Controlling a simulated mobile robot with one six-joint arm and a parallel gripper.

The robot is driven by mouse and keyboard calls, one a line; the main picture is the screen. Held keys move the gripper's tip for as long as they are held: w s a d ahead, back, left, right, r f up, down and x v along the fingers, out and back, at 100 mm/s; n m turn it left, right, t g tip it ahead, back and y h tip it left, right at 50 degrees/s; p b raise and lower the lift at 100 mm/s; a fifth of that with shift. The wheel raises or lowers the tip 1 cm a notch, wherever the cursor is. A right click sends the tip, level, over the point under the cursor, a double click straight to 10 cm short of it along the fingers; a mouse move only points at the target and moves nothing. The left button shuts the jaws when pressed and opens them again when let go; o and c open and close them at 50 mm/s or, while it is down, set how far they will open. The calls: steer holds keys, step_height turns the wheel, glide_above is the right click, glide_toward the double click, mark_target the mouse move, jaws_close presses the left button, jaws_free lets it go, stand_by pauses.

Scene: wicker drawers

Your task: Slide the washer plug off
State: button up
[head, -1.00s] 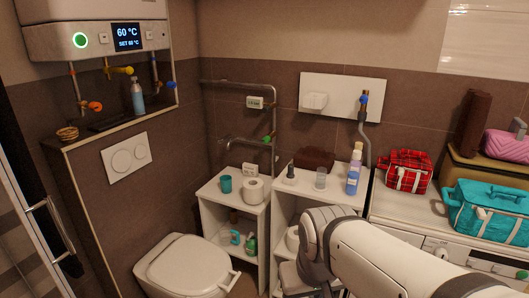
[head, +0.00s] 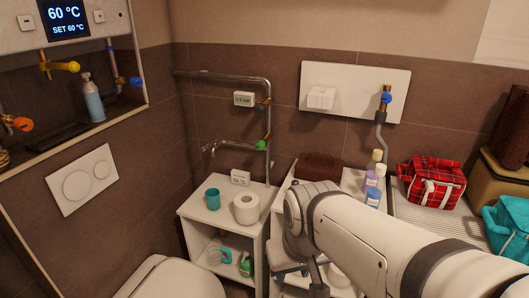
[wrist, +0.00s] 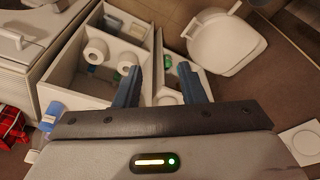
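A white boxy fitting (head: 321,97), which looks like the washer plug, sits on a white wall panel (head: 350,80) at the back in the head view. I cannot make out a separate plug or its cord. My gripper (wrist: 161,85) shows in the wrist view, with its two dark fingers apart and nothing between them. It points down over the white shelf units, well away from the panel. The panel is not seen in the wrist view.
A blue-handled valve (head: 386,98) with a grey hose is right of the fitting. Below stand bottles (head: 374,178), a brown box (head: 318,168), a teal cup (head: 213,198) and a paper roll (head: 246,208). A red plaid bag (head: 432,182) is at right. Wall pipes (head: 270,120) run left.

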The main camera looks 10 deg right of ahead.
steer(key=shift+s, duration=0.15)
steer(key=shift+o, duration=1.4)
steer(key=shift+w+r, duration=0.2)
steer(key=shift+w, duration=0.25)
steer(key=w+d+r+n, duration=0.1)
steer(key=w, duration=0.3)
steer(key=w+d+r, duration=0.1)
steer(key=w, duration=0.3)
steer(key=w+d+r+n, duration=0.1)
steer(key=w, duration=0.3)
steer(key=shift+w+d+n+y, duration=0.1)
steer(key=shift+n+y, duration=0.2)
steer(key=shift+y, duration=0.1)
steer(key=n+y, duration=0.2)
steer(key=n, duration=0.4)
glide_above(297, 181)
steer(key=s+d, duration=0.2)
step_height(297, 181, down, 8)
steer(key=r, duration=0.1)
steer(key=shift+t, duration=0.3)
steer(key=p+x, duration=0.1)
steer(key=x, duration=0.7)
steer(key=shift+a+r, duration=0.1)
steer(key=shift+a, duration=0.1)
